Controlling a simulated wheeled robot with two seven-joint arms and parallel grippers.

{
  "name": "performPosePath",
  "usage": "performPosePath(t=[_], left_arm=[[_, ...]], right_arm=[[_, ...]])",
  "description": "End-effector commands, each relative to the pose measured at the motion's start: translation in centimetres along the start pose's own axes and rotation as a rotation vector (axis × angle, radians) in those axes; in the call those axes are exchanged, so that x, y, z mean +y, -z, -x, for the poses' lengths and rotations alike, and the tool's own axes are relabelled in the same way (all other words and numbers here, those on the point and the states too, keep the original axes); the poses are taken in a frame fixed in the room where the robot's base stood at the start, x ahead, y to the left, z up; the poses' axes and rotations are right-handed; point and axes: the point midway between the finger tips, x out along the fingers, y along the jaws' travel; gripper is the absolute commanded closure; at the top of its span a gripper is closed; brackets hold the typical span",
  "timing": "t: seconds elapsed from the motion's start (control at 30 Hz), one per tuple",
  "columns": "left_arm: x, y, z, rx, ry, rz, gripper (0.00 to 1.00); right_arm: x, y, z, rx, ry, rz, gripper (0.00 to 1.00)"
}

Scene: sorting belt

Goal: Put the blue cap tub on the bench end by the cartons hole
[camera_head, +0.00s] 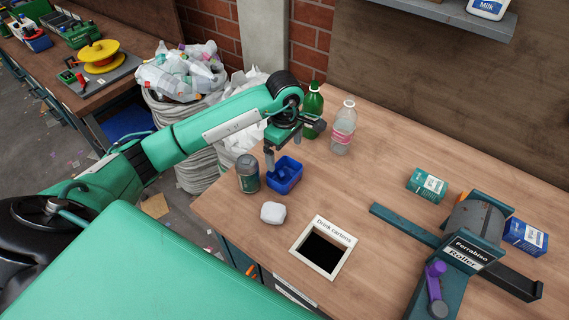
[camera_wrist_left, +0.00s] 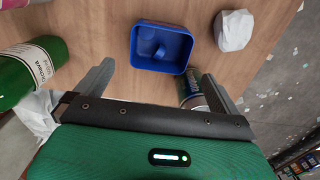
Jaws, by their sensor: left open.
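The blue cap tub (camera_head: 284,176) stands upright on the wooden bench near its left end, behind the drink cartons hole (camera_head: 320,249). Something blue shows inside it. My left gripper (camera_head: 281,157) is open and empty, pointing down at the tub. One finger shows at the tub's back left in the head view; the other is hard to make out. In the left wrist view the tub (camera_wrist_left: 160,48) lies ahead of and between the two spread fingers (camera_wrist_left: 160,78), and neither is closed on it. My right gripper is not in view.
A can (camera_head: 248,173) stands close left of the tub, and a white crumpled lump (camera_head: 273,212) lies in front. A green bottle (camera_head: 313,108) and a clear bottle (camera_head: 343,127) stand behind. A roller device (camera_head: 466,250) and teal carton (camera_head: 427,186) are right. Bench between is clear.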

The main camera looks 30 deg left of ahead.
Motion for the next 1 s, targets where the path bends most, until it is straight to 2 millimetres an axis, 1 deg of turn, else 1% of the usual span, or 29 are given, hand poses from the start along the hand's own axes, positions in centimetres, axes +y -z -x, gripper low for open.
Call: performPosePath(t=[0.03,0.2,0.37,0.53,1.0], left_arm=[[0.1,0.1,0.8,0.003,-0.005,0.000,0.00],[0.1,0.0,3.5,0.002,-0.002,0.000,0.00],[0.0,0.0,4.9,0.001,0.000,0.000,0.00],[-0.1,0.0,5.3,0.001,0.002,0.001,0.00],[0.0,0.0,5.3,0.000,0.002,0.001,0.00]], right_arm=[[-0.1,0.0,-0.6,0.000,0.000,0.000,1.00],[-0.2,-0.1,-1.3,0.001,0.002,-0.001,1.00],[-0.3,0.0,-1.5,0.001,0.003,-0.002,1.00],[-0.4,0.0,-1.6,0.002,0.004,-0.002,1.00],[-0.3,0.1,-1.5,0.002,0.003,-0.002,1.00]])
